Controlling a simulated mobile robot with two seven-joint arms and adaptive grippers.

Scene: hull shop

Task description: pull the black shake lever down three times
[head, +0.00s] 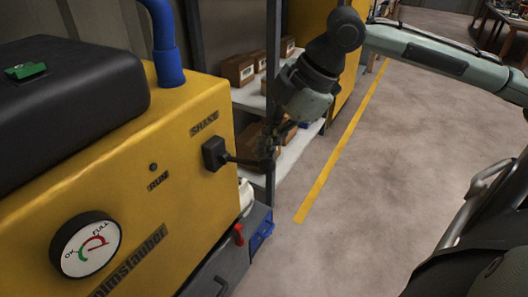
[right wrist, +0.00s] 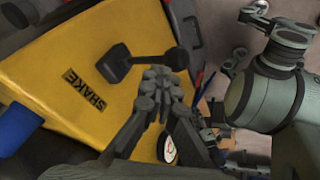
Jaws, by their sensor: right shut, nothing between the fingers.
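The black shake lever (head: 214,153) sticks out from the yellow machine panel beside the SHAKE label (head: 203,124). Its arm points right and slightly down, nearly level. In the right wrist view the lever's block (right wrist: 113,64) and its round knob (right wrist: 177,59) both show.
A gauge (head: 86,245) marked OK and FULL sits on the machine's front. A blue hose (head: 168,58) rises above it. Shelves with cardboard boxes (head: 238,70) stand behind the gripper. The floor (head: 350,210) to the right is clear, with a yellow line.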

